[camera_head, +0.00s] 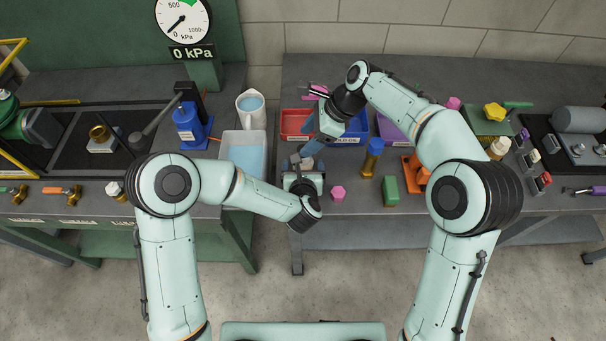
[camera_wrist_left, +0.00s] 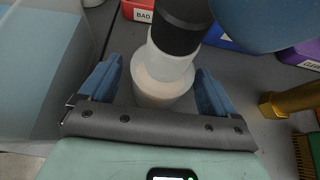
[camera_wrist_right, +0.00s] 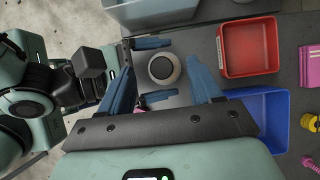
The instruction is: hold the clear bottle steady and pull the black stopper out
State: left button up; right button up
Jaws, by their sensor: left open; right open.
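The clear bottle (camera_wrist_left: 160,84) stands upright on the bench in the left wrist view, with the black stopper (camera_wrist_left: 182,14) in its top. The right wrist view shows the stopper (camera_wrist_right: 162,67) from above as a dark disc inside a pale ring. My left gripper (camera_wrist_left: 158,80) is open, with one blue finger on each side of the bottle and gaps visible. It is low over the bench front in the head view (camera_head: 302,163). My right gripper (camera_wrist_right: 163,64) is open above the stopper, its fingers on either side. In the head view the arms mostly hide the bottle.
A red bin (camera_wrist_right: 224,50) and a blue bin (camera_wrist_right: 283,120) stand close to the bottle. A translucent tub (camera_head: 229,142) is to its left.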

pick_arm(q)
jog(key=shift+w+f, duration=0.25)
jog(key=shift+w, duration=0.25)
jog(key=c, duration=1.2)
jog(key=shift+s+f, duration=0.15)
jog(key=shift+f, duration=0.05)
pick_arm(e)
jog(key=shift+s+f, duration=0.15)
jog(key=shift+f, duration=0.1)
pick_arm(q)
jog(key=o, duration=0.6)
jog(key=c, duration=0.6)
jog(key=shift+o, duration=0.2)
